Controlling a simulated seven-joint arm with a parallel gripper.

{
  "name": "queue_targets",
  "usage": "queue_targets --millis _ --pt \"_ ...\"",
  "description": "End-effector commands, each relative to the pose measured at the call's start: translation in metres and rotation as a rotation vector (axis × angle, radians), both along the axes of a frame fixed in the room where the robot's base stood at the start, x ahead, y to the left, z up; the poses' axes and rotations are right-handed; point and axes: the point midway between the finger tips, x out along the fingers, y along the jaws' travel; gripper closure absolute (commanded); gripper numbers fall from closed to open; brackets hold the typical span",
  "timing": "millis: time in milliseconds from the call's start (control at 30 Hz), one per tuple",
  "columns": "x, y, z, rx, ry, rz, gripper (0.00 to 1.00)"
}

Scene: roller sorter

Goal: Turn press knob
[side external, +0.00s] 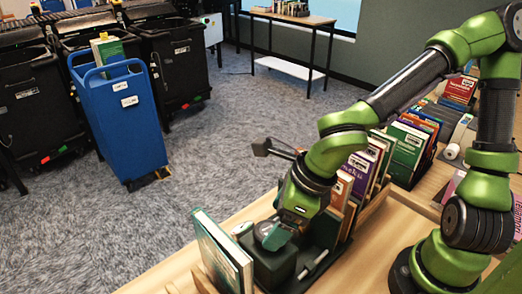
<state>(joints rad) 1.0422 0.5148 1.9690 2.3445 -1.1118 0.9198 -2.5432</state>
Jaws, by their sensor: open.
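A dark box-shaped device (266,267) stands on the wooden desk at the lower middle. A round grey part (266,231), which looks like the knob, sits on top of it. My gripper (277,238) points down at this part, its teal fingers at or against its right side. I cannot tell whether they touch it. The jaws are open, but the gap between them is largely hidden by the gripper body. A smaller pale round part (241,229) shows just left and behind. A teal-covered book (222,250) stands upright left of the device.
Several upright books (366,170) stand in a rack close to the right of my gripper. A pale cylindrical item (313,265) lies right of the device. The desk (168,277) is bare at its left end. A blue cart (125,130) and black bins (178,65) stand on the floor.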

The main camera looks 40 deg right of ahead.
Motion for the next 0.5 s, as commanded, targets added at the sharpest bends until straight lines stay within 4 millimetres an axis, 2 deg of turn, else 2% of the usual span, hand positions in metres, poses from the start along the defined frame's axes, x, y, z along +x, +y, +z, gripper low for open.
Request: queue_targets --millis 200,500 --pt "0.007 0.006 -0.022 0.0 -0.001 0.002 0.15" --pt "0.011 0.008 -0.032 0.003 -0.003 0.0 0.15"
